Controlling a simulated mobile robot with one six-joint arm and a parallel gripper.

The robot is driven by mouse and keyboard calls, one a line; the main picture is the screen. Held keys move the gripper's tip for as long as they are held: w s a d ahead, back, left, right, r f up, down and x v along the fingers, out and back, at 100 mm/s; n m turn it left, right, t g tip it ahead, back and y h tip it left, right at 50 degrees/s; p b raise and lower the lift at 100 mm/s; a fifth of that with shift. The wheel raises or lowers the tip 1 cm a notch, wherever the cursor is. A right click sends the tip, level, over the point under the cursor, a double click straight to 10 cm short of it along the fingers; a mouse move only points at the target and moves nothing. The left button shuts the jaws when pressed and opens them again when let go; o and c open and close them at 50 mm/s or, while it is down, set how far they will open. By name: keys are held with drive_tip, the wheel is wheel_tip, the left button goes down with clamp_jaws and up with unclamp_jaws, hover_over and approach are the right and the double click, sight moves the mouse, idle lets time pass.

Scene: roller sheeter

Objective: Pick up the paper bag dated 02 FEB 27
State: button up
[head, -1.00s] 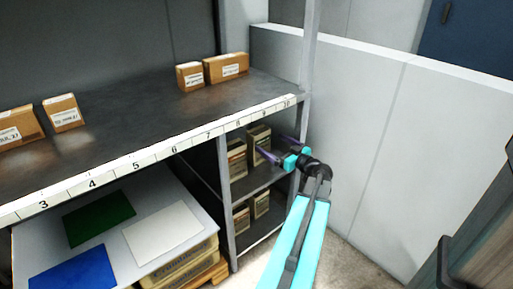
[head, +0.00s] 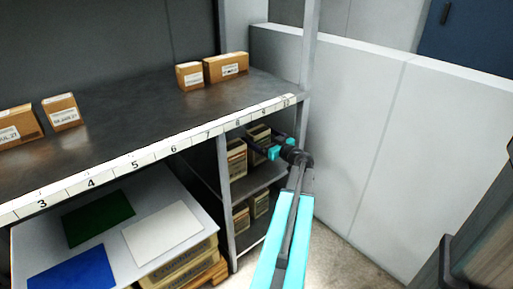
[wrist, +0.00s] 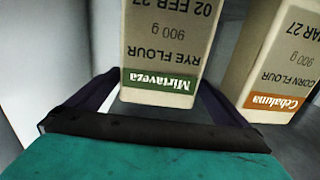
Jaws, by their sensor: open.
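The paper bag dated 02 FEB 27 (wrist: 165,45) is a beige rye flour bag with a green label band. It fills the upper middle of the wrist view, with its print upside down. In the head view it appears to be the right-hand bag (head: 259,132) on the upper cubby shelf, partly hidden by my gripper (head: 262,143). My gripper is open, and its dark fingers reach toward the bag, one on each side of it in the wrist view. Contact cannot be told.
A corn flour bag (wrist: 281,55) with an orange band stands close beside it, near one finger. More bags (head: 241,217) stand on the shelf below. A metal post (head: 308,60) and a pale wall panel (head: 400,140) stand to the right. The shelf (head: 150,115) with cartons lies above.

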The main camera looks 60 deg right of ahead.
sight(252, 129)
drive_tip(key=shift+r+x, duration=0.2)
drive_tip(key=shift+x, duration=2.45)
drive_tip(key=shift+s+d, duration=0.1)
drive_tip(key=shift+r, duration=0.1)
drive_tip(key=c, duration=2.1)
drive_tip(key=r+v, duration=0.1)
drive_tip(key=v, duration=0.5)
drive_tip(key=r+p+v, duration=0.1)
drive_tip(key=v, duration=0.5)
drive_tip(key=r+v, duration=0.1)
drive_tip(key=v, duration=0.5)
drive_tip(key=shift+r, duration=0.25)
